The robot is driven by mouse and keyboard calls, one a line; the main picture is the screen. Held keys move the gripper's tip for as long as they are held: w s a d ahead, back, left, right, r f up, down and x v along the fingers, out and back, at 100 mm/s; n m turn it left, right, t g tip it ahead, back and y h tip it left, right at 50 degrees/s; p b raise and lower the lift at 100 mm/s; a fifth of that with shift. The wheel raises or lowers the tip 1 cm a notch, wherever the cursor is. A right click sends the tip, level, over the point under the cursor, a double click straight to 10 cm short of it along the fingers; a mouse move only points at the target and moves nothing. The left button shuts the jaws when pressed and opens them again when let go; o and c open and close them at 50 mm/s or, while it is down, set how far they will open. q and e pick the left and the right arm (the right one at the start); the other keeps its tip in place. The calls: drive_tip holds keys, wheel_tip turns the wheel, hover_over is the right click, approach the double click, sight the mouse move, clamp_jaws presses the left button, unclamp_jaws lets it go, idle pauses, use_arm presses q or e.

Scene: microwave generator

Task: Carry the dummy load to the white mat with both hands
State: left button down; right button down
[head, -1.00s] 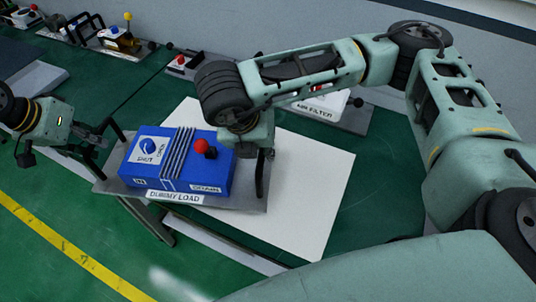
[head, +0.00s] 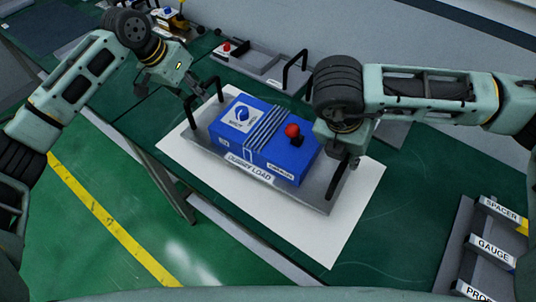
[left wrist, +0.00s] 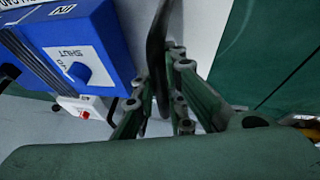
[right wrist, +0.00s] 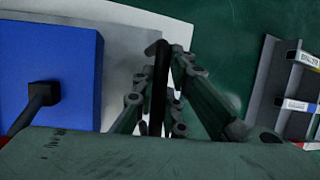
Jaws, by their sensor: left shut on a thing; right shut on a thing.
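The dummy load is a blue box (head: 262,138) with a red knob, fixed on a grey tray (head: 318,192) with a black handle at each end. It is over the white mat (head: 318,238), whose margin shows around it. I cannot tell whether the tray touches the mat. My left gripper (head: 200,95) is shut on the left handle, and the left wrist view shows that black handle (left wrist: 157,45) between the fingers. My right gripper (head: 342,168) is shut on the right handle; the right wrist view shows this handle (right wrist: 158,90) between the fingers.
Behind the load stands a grey tray (head: 262,68) with black handles and a red-knobbed item. A grey rack (head: 492,245) labelled SPACER and GAUGE is at lower right. Green table top (head: 395,235) is clear between mat and rack. The table's front edge runs below the mat.

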sight(212, 115)
use_arm(q)
drive_tip(key=shift+s+d, duration=0.15)
drive_tip(key=shift+d, duration=0.25)
use_arm(e)
drive_tip(key=shift+a, duration=0.2)
